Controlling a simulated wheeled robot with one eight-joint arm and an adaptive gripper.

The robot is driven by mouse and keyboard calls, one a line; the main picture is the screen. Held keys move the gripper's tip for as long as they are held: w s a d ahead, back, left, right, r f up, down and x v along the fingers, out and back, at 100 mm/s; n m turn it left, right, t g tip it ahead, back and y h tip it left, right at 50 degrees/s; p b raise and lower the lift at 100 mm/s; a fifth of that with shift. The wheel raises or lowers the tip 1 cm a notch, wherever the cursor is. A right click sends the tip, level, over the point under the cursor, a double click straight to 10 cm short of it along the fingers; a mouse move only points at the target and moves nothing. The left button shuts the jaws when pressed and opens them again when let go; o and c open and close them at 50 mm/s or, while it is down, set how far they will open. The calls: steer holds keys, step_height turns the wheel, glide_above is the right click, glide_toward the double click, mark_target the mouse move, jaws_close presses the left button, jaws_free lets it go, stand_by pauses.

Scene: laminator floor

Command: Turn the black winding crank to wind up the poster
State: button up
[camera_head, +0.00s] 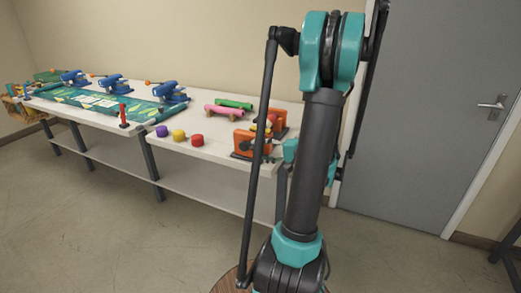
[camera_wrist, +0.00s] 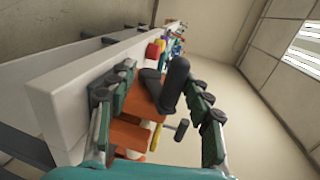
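The poster winder has orange end stands (camera_head: 250,142) on the near right corner of the white table, and its orange body also shows in the wrist view (camera_wrist: 130,132). The black winding crank (camera_wrist: 176,84) rises from it with a thick rounded handle. My gripper (camera_wrist: 160,82) is open, with one finger on each side of the crank handle. I see a gap at the right finger; whether the left finger touches the crank is unclear. In the head view my arm hides most of the gripper and part of the winder. I cannot make out the poster.
The white table (camera_head: 200,148) also carries purple, yellow and red (camera_head: 197,140) pucks, pink (camera_head: 223,111) and green rolls, a green mat (camera_head: 90,98) and several blue clamp-like devices (camera_head: 170,92). A grey door (camera_head: 440,120) stands at the right.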

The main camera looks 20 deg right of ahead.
steer(key=v, duration=1.2)
stand_by(0.6)
steer(key=a+f+n+g+h, duration=0.1)
steer(key=a+f+g, duration=0.25)
steer(key=a, duration=0.55)
steer(key=s+a+f+n+g+h, duration=0.3)
steer(key=s+a+f+n+h, duration=0.5)
steer(key=s+a+f+h, duration=0.1)
steer(key=shift+s+a+f+h, duration=0.4)
steer(key=shift+s+f+h, duration=0.1)
steer(key=shift+s+f, duration=0.15)
